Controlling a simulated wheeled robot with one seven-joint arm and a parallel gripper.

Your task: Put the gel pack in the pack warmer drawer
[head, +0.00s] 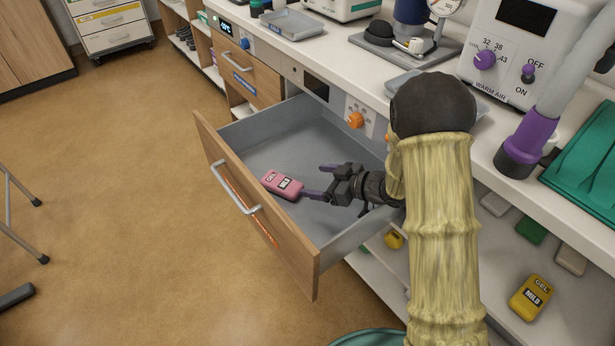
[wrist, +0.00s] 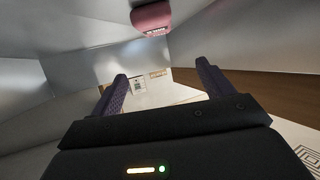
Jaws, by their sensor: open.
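The pink gel pack (head: 282,185) lies on the floor of the open drawer (head: 276,153), near its front panel. In the wrist view the pink pack (wrist: 151,18) shows at the top, beyond the fingertips. My gripper (head: 312,195) is inside the drawer space, just right of the pack, with its fingers pointing toward it. In the wrist view the purple fingers (wrist: 160,80) are apart with nothing between them. The drawer is pulled well out, with a wooden front and a silver handle (head: 236,188).
A yellow gel pack (head: 531,297) lies on the lower shelf at right, with other packs nearby. The counter above holds a warm air unit (head: 540,45), a grey tray (head: 291,24) and a scale-like device (head: 405,45). A second drawer (head: 245,70) is closed. The floor at left is largely clear.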

